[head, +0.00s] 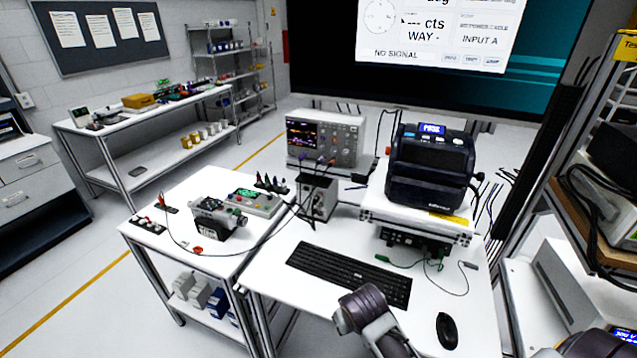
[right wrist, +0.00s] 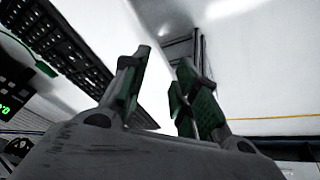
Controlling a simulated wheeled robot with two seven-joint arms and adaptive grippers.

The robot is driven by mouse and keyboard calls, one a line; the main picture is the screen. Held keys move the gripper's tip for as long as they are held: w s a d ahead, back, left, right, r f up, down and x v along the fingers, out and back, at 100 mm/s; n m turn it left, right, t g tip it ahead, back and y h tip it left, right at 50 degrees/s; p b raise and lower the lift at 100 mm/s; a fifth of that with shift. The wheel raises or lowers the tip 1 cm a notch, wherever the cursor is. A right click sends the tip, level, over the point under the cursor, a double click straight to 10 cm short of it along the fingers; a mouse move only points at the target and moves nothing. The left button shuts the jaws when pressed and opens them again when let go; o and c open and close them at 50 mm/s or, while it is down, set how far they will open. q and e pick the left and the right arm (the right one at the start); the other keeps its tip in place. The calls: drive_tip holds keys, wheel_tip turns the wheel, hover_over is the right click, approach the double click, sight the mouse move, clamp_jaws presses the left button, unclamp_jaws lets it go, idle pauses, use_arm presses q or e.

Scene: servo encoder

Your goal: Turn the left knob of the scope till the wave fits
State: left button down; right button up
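The scope (head: 349,140) stands at the back of the white bench in the head view. Its lit screen (head: 304,137) is on the left of its front, with several knobs to the right of the screen. The trace is too small to read, and I cannot single out the left knob's setting. My right gripper (right wrist: 160,88) shows in the right wrist view with its two fingers apart and nothing between them. It is away from the scope, which that view does not show. My left gripper is not in view.
A keyboard (head: 348,273) and a mouse (head: 447,330) lie in front of the scope. A dark device (head: 431,165) stands right of it on a raised platform. A metal box (head: 317,197) with cables stands before the scope. A large monitor (head: 440,60) hangs behind.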

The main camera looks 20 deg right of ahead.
drive_tip(key=w+d+r+m+t+h, duration=0.15)
drive_tip(key=w+r, duration=0.35)
drive_tip(key=w, duration=0.7)
drive_tip(key=w+d+r+m+t+h, duration=0.1)
drive_tip(key=w+r+m+h, duration=0.3)
drive_tip(key=w, duration=0.7)
drive_tip(key=w+r+m+h, duration=0.1)
drive_tip(key=w+r, duration=0.4)
drive_tip(key=r, duration=0.3)
drive_tip(key=w+r+t+h, duration=0.1)
drive_tip(key=w+r, duration=0.4)
drive_tip(key=r, duration=0.3)
drive_tip(key=w+a+r+m+t+h, duration=0.1)
drive_tip(key=w+r, duration=0.4)
drive_tip(key=r, duration=0.3)
drive_tip(key=shift+m+h, duration=0.35)
drive_tip(key=shift+a+r, duration=0.1)
drive_tip(key=shift+a, duration=0.05)
